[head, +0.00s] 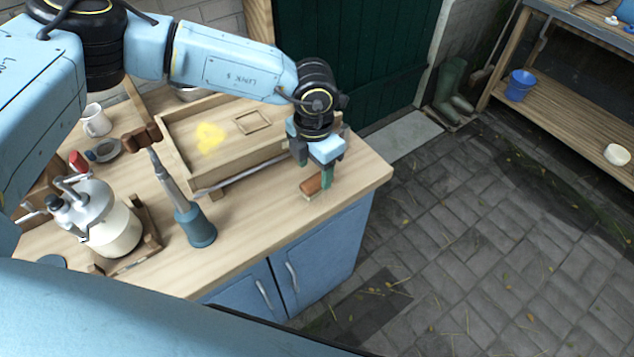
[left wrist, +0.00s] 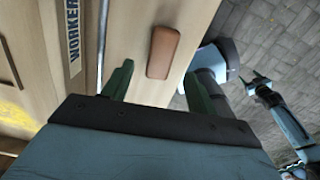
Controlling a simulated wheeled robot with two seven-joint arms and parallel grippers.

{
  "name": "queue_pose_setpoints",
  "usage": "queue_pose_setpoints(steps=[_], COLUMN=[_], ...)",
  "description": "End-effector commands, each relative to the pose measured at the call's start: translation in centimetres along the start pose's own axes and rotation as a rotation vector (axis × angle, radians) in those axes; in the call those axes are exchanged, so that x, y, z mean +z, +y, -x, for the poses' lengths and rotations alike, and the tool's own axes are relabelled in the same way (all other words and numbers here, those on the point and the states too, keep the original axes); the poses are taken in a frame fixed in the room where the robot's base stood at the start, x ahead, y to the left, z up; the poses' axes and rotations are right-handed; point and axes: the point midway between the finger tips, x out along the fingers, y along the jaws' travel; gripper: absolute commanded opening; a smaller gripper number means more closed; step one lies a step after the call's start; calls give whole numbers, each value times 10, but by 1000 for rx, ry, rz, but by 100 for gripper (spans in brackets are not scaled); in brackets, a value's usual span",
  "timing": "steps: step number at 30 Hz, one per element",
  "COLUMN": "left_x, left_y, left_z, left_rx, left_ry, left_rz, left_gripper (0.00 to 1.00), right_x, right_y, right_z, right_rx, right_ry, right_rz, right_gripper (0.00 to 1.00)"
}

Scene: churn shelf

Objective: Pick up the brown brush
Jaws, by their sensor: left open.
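The brown brush (head: 312,185) lies on the wooden worktop near its front right edge, partly behind a finger of my left gripper. In the left wrist view it is a brown rounded block (left wrist: 163,52), just beyond the fingertips and between their lines. My left gripper (head: 315,168) is open and empty, pointing down above the brush. Its two green fingers also show in the left wrist view (left wrist: 158,88). My right gripper (left wrist: 255,80) seems to show small at the right of the left wrist view, far from the brush; its jaws are too small to read.
A wooden tray (head: 178,150) with yellow powder and a small frame stands just left of the brush. A blue-based tool with a wooden head (head: 200,228) and a metal-topped jar (head: 110,235) stand further left. A white mug (head: 95,120) is behind them. The worktop's right end is clear.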

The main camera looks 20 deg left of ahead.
Motion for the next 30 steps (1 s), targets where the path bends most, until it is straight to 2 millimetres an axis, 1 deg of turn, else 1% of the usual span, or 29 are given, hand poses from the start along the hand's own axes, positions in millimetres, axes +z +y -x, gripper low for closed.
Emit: queue_pose_setpoints(steps=[9,13,18,19,30], left_x=[0,0,0,0,0], left_y=[0,0,0,0,0], left_z=[-44,-51,-51,-51,-50], left_rx=[-1,0,-1,-1,-1], left_ry=[2,0,0,0,0], left_rz=[-1,-1,-1,-1,-1], left_gripper=[58,58,58,57,9], right_x=[-12,-12,-12,-12,-11], right_y=[2,2,2,2,2], right_z=[2,2,2,2,2], right_rx=[2,2,3,3,3], right_ry=[17,18,18,18,17], right_rz=[0,0,-1,-1,-1], right_gripper=[62,62,62,62,62])
